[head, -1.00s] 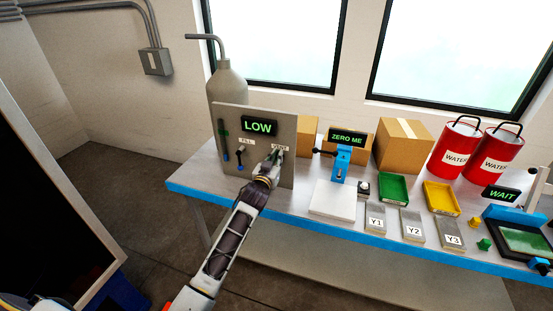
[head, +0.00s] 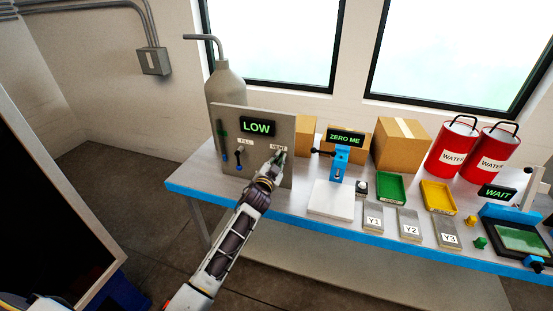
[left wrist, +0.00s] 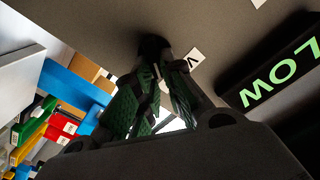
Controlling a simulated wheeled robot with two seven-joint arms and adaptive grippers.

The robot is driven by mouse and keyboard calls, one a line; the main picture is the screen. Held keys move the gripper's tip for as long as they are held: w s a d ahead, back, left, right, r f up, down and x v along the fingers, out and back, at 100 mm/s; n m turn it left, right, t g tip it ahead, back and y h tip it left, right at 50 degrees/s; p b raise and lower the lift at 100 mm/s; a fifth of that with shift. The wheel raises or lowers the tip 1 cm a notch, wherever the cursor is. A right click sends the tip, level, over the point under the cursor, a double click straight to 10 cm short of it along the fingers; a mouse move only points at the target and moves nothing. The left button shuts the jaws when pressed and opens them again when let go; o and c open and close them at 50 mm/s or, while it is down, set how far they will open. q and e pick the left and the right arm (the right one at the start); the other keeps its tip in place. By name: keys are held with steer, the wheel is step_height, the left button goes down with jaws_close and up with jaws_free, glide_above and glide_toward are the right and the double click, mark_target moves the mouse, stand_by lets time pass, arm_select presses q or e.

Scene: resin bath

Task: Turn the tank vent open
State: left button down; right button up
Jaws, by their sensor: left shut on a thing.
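The grey tank panel (head: 228,118) stands upright at the left end of the bench, in front of a grey tank (head: 227,82). Its display (head: 257,128) reads LOW. The vent label (head: 278,147) is at the panel's right, and part of it shows in the left wrist view (left wrist: 194,59). My left gripper (head: 277,160) is at the panel just below that label. In the left wrist view its green-padded fingers (left wrist: 155,92) are shut on the vent handle (left wrist: 152,46), a dark part mostly hidden between them. The fill handle (head: 239,158) is to the left. My right gripper is not in view.
On the bench right of the panel are a blue stand (head: 341,160) with a ZERO ME display, a white plate (head: 331,200), a green tray (head: 391,187), a yellow tray (head: 438,196), cardboard boxes (head: 403,146) and red WATER cans (head: 455,148). Open floor lies in front.

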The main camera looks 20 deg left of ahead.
arm_select(q)
steer(key=m, duration=0.3)
steer(key=f+m, duration=0.1)
steer(key=m, duration=0.3)
steer(key=d+m, duration=0.1)
steer(key=m, duration=0.3)
steer(key=shift+f, duration=0.35)
steer(key=shift+m, duration=0.3)
steer(key=c, duration=1.5)
jaws_free()
steer(key=shift+s, duration=0.2)
steer(key=shift+s+a, duration=0.15)
steer(key=shift+s, duration=2.75)
steer(key=shift+s+a, duration=0.1)
steer(key=shift+s, duration=2.8)
